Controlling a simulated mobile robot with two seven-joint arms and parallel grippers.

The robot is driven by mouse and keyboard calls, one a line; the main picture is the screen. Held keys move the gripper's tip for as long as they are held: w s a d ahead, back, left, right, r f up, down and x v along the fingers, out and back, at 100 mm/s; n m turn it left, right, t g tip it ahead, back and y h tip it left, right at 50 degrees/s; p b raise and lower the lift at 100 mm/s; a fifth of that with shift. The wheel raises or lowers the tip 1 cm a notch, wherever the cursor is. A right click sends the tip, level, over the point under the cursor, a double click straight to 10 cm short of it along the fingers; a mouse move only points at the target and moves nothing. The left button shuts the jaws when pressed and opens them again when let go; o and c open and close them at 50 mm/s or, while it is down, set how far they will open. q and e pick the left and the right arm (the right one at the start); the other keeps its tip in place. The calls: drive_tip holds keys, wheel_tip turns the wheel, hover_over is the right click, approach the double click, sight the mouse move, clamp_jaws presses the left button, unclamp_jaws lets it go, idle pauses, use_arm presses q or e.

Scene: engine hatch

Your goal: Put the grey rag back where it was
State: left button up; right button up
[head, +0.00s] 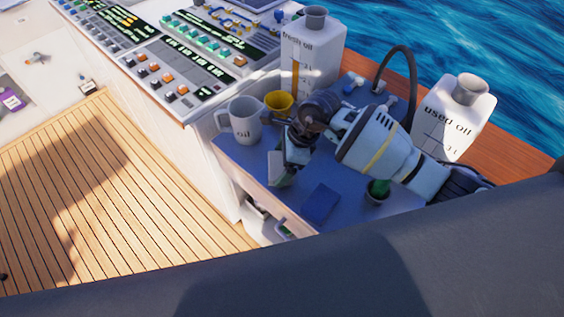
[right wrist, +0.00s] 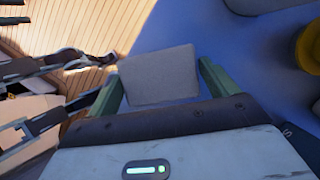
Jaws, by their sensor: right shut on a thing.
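The grey rag (right wrist: 158,76) is a flat, pale grey piece between the two green fingers of my right gripper (right wrist: 160,80) in the right wrist view. In the head view my right gripper (head: 286,168) points down over the left front part of the blue tabletop (head: 258,158). It is shut on the rag, which is mostly hidden there by the fingers. I cannot tell whether the rag touches the tabletop. My left gripper is not seen in the head view.
A grey mug (head: 240,122) and a yellow cup (head: 278,103) stand behind the gripper. A dark blue folded item (head: 320,203) and a small pot (head: 377,192) are in front. A fresh oil jug (head: 312,60) and a used oil jug (head: 455,115) stand farther back.

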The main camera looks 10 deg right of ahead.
drive_tip(key=shift+f, duration=0.5)
drive_tip(key=shift+f, duration=0.2)
drive_tip(key=o, duration=0.8)
drive_tip(key=shift+c, duration=0.2)
drive_tip(key=shift+d+r, duration=0.1)
drive_tip(key=shift+r, duration=0.25)
drive_tip(key=v, duration=1.1)
drive_tip(key=shift+r, duration=0.3)
drive_tip(key=shift+s, duration=0.1)
